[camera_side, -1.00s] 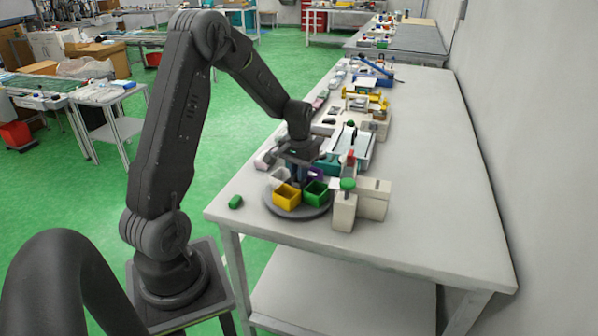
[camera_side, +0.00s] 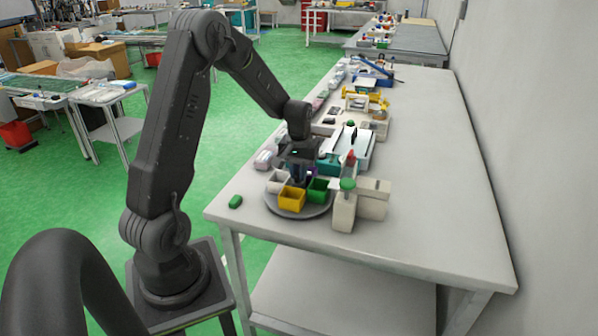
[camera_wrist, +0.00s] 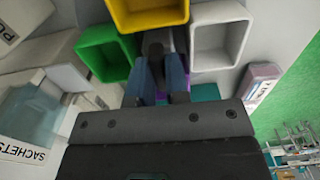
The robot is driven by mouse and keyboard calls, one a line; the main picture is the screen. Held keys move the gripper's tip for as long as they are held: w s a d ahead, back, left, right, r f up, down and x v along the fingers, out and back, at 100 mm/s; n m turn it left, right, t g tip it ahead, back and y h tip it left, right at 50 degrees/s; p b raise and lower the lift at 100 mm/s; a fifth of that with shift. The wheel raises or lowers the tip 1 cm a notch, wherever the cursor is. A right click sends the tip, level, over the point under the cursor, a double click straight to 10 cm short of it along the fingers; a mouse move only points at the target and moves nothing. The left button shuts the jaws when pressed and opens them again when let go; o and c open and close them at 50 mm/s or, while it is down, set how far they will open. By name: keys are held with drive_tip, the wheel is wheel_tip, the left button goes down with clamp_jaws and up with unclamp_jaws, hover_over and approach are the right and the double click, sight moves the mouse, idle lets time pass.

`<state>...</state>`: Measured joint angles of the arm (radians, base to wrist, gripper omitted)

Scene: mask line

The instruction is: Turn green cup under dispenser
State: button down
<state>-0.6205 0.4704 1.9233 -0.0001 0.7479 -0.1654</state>
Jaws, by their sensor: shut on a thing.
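The green cup (camera_side: 319,191), a square open box, sits on the right part of a round grey turntable (camera_side: 287,209); it also shows at the left in the wrist view (camera_wrist: 86,47). My gripper (camera_side: 298,182) points down at the turntable's middle. In the wrist view its blue fingers (camera_wrist: 162,78) are shut on a dark centre handle (camera_wrist: 156,45). The handle is partly hidden.
The turntable also carries a yellow cup (camera_side: 291,200) at the front and a white cup (camera_side: 278,182) at the left. A purple cup is mostly hidden behind my fingers. The table's right side is clear.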

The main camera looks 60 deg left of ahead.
drive_tip(key=c, duration=1.1)
unclamp_jaws()
wheel_tip(320, 180, up, 14)
drive_tip(key=shift+f, duration=0.1)
drive_tip(key=s+d+r+m+t, duration=0.1)
drive_tip(key=s+d+m+t, duration=0.1)
drive_tip(key=s+d, duration=0.3)
drive_tip(key=s+d+r+m+t, duration=0.1)
drive_tip(key=s+d+m, duration=0.3)
drive_tip(key=d, duration=0.7)
drive_tip(key=s+d+r+m+t, duration=0.2)
drive_tip(key=s+d+r+m, duration=0.1)
drive_tip(key=s+d, duration=0.3)
drive_tip(key=shift+s+d+t, duration=0.15)
drive_tip(key=shift+s+d, duration=0.05)
drive_tip(key=shift+d, duration=0.5)
drive_tip(key=shift+s+d+t, duration=0.15)
drive_tip(key=shift+s+d, duration=0.05)
drive_tip(key=shift+d, duration=0.45)
